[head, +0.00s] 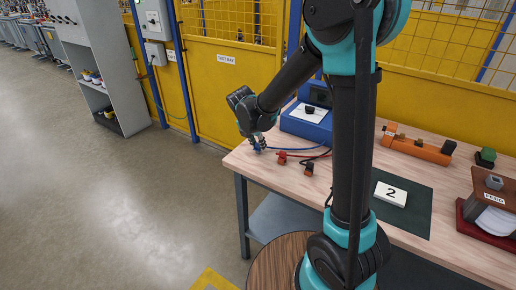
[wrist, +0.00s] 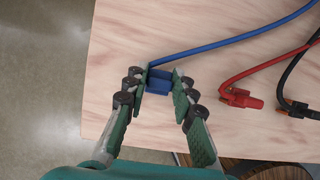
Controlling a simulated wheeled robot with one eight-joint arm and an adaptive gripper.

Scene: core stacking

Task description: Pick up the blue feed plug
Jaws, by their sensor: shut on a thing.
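The blue feed plug (wrist: 160,83) is a small blue block at the end of a blue cable (wrist: 230,42), near the table's left corner. My gripper (wrist: 161,78) has its two fingers on either side of the plug and is shut on it. In the head view my gripper (head: 258,146) is low at the table's left end, and its fingers largely hide the plug. I cannot tell whether the plug touches the tabletop.
A red plug (wrist: 241,98) and a dark-cabled plug (wrist: 301,109) lie right of my gripper on the wooden table (head: 262,171). A blue unit (head: 305,122) stands behind. Yellow fencing (head: 225,85) closes the back.

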